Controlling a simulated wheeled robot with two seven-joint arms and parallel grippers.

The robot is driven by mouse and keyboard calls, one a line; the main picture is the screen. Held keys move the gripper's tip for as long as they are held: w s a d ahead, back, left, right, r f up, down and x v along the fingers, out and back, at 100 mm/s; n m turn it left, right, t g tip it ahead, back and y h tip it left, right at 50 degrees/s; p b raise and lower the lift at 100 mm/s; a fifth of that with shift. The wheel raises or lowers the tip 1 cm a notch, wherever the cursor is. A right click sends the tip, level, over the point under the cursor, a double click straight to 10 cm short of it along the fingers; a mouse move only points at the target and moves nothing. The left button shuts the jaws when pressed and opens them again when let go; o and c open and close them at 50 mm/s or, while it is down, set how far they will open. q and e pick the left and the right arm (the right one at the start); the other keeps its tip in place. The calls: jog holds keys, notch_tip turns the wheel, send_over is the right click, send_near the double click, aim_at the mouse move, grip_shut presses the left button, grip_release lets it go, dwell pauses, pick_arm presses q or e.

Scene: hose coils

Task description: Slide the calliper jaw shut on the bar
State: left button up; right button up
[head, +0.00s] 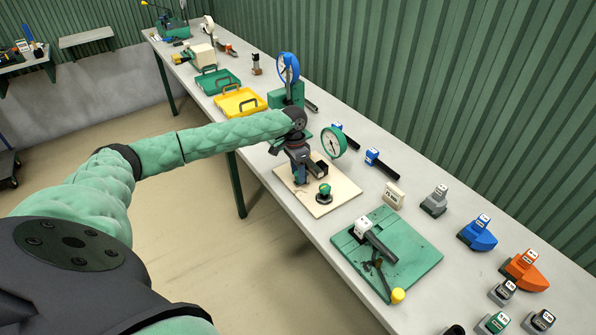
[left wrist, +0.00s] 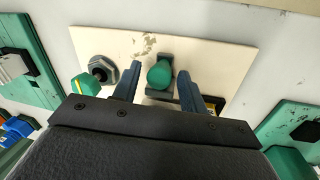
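A cream board (head: 342,194) lies on the bench and also shows in the left wrist view (left wrist: 225,52). My left gripper (head: 300,180) points down over it. In the left wrist view its two blue-grey fingers (left wrist: 158,82) are apart, one on each side of a round green knob (left wrist: 160,74), with gaps visible. The knob sits on a dark grey piece, perhaps the sliding jaw. A grey hex part (left wrist: 101,69) with a green piece beside it is left of the fingers. I cannot tell which piece is the bar. In the head view my gripper hides the green knob.
A green dial gauge (head: 333,142) stands behind the board. A green mat (head: 415,255) with tools lies nearer. Blue and orange tagged blocks (head: 527,270) line the right side. Yellow (head: 262,104) and green trays lie farther back. Bare bench shows between the board and mat.

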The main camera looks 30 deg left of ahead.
pick_arm(q)
grip_shut()
jog(key=shift+w+d+r, duration=0.1)
jog(key=shift+w+d, duration=0.2)
jog(key=shift+w, duration=0.45)
jog(key=shift+w+d, duration=0.25)
jog(key=shift+w, duration=0.45)
jog(key=shift+o, duration=1)
grip_release()
